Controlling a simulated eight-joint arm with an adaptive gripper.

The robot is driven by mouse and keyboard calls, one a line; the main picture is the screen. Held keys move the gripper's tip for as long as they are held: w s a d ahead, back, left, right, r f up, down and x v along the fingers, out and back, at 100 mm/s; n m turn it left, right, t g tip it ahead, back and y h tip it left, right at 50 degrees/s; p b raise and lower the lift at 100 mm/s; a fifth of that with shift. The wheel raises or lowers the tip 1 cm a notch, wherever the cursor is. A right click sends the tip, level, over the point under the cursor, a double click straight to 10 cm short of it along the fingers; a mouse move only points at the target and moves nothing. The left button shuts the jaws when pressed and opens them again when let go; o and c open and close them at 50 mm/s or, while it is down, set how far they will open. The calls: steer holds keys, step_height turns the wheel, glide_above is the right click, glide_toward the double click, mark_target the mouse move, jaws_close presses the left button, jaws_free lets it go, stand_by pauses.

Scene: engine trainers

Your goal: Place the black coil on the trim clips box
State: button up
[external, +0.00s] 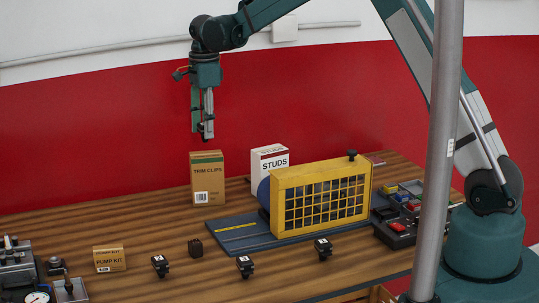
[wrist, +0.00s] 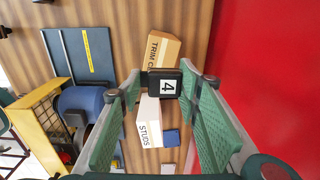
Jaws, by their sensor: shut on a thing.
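My gripper (external: 206,130) is raised above the workbench with its fingers pointing down. In the wrist view my gripper (wrist: 164,88) is shut on the black coil (wrist: 168,86), a small dark block with a white label reading 4. The coil is hard to make out in the external view. The trim clips box (external: 208,178) is a tan upright carton with a green band, standing on the bench below my gripper, with a clear gap between. In the wrist view the trim clips box (wrist: 163,50) shows just beyond the coil, which hides part of it.
A white studs box (external: 270,160) stands right of the trim clips box. A yellow caged machine (external: 320,195) sits on a dark blue plate (external: 232,230). Several small black blocks (external: 195,248) and a pump kit box (external: 110,259) are along the front. The red wall is behind.

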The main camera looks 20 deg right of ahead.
steer(key=shift+f, duration=1.7)
steer(key=shift+f, duration=0.2)
steer(key=o, duration=1)
steer(key=shift+c, duration=0.2)
steer(key=shift+r, duration=0.2)
step_height(320, 180, up, 12)
steer(key=shift+s, duration=0.1)
steer(key=shift+d, duration=0.1)
